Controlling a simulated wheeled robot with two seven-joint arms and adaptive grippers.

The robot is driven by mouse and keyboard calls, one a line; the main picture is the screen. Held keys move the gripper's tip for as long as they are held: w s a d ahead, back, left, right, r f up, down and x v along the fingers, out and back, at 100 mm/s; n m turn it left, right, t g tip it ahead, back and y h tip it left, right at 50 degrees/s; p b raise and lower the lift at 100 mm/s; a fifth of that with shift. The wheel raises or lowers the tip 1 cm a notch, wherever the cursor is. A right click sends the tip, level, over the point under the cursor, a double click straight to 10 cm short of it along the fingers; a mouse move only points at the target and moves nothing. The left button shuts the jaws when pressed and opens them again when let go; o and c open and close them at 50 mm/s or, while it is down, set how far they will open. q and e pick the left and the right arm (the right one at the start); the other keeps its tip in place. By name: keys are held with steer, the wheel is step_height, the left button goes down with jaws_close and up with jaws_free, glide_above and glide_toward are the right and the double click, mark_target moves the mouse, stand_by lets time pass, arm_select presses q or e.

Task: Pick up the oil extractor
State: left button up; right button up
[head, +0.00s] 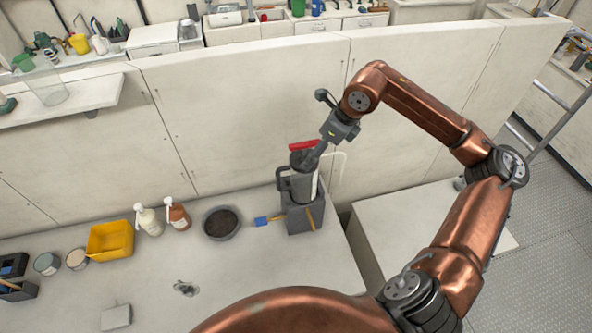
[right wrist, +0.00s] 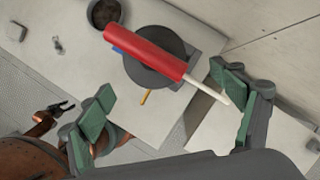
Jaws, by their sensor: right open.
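The oil extractor (head: 303,181) is a dark grey upright canister with a side handle, a pale label and a red grip bar on top. It stands on a grey box (head: 305,219) on the white counter. In the right wrist view its red bar (right wrist: 150,53) lies slantwise over the round dark body. My right gripper (head: 322,150) is just above and right of its top. In the right wrist view its green-padded fingers (right wrist: 163,92) are wide apart with nothing held. My left gripper (right wrist: 61,107) is small at the left there, its jaw state unclear.
A dark bowl (head: 221,223), two pump bottles (head: 165,220) and a yellow bin (head: 110,240) stand left of the extractor. A blue-ended tool (head: 262,221) lies beside the box. A pale wall (head: 245,110) rises behind. The counter's front middle is mostly clear.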

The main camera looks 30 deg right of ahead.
mark_target(311, 175)
steer(key=shift+x, duration=0.75)
steer(key=p+x, duration=0.1)
steer(key=x, duration=0.1)
steer(key=p+x, duration=0.1)
steer(key=x, duration=0.2)
steer(key=shift+w+a+p, duration=0.15)
steer(key=shift+a+p, duration=0.25)
steer(key=shift+a, duration=0.05)
steer(key=shift+w+f, duration=0.1)
steer(key=shift+f, duration=0.5)
steer(key=shift+c, duration=1.4)
steer(key=c, duration=1)
arm_select(q)
steer(key=shift+r, duration=1.4)
arm_select(e)
steer(key=c, duration=0.9)
